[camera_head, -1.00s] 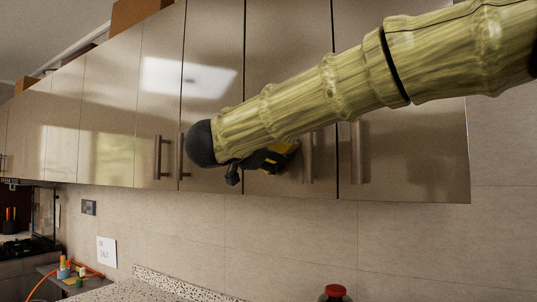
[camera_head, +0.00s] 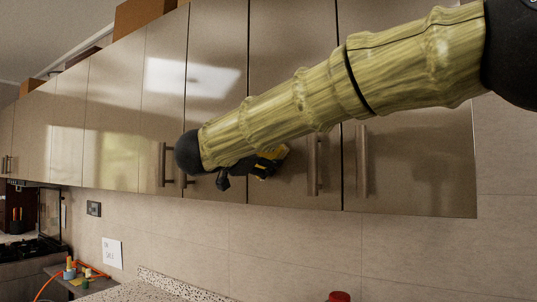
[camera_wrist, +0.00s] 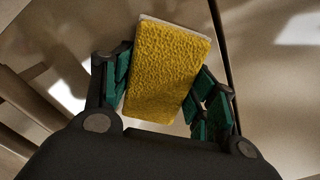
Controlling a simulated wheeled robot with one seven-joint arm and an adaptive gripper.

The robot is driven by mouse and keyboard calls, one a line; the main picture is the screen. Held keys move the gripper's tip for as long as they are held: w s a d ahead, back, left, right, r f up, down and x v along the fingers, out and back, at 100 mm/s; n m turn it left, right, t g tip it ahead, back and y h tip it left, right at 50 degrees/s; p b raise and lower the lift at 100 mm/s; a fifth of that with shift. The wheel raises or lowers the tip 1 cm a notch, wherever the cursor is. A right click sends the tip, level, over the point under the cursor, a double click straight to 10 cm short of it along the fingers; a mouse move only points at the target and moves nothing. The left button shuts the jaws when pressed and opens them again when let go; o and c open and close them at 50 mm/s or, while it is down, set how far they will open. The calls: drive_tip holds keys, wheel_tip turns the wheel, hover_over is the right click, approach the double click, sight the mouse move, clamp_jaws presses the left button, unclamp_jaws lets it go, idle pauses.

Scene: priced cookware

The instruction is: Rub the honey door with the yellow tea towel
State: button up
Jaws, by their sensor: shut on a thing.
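A yellow textured pad (camera_wrist: 168,72), matching the yellow tea towel, is a thick rectangle with a pale far edge. My gripper (camera_wrist: 162,85) is shut on it, with green-padded fingers at its left and right sides. In the head view the towel (camera_head: 270,163) shows as a small yellow patch at my gripper (camera_head: 258,166), partly hidden by its dark parts. It is in front of a glossy honey-beige cabinet door (camera_head: 290,45), left of that door's handle. I cannot tell whether the towel touches the door. My arm hides the door's middle.
Similar glossy doors run left and right, with vertical bar handles (camera_head: 313,165) sticking out. Below are a tiled wall (camera_head: 290,240), a speckled counter (camera_head: 150,287) and a red-topped item (camera_head: 339,296). A small sign (camera_head: 112,252) and a hob (camera_head: 35,247) are at left.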

drive_tip(key=shift+w+a+p, duration=0.65)
drive_tip(key=shift+a, duration=0.25)
drive_tip(key=shift+w+a+p, duration=0.6)
drive_tip(key=shift+w+a, duration=0.05)
drive_tip(key=shift+a, duration=0.2)
drive_tip(key=shift+r+p, duration=0.75)
drive_tip(key=shift+r, duration=0.15)
drive_tip(key=shift+s+d+b, duration=0.4)
drive_tip(key=shift+s+d, duration=0.45)
drive_tip(key=shift+d, duration=0.25)
drive_tip(key=shift+s+d+b, duration=0.4)
drive_tip(key=shift+s+d, duration=0.4)
drive_tip(key=shift+d, duration=0.35)
drive_tip(key=shift+s+d+b, duration=0.4)
drive_tip(key=shift+s+d, duration=0.45)
drive_tip(key=shift+d, duration=0.25)
drive_tip(key=shift+a, duration=0.1)
drive_tip(key=shift+v, duration=2.95)
drive_tip(key=shift+v, duration=1.55)
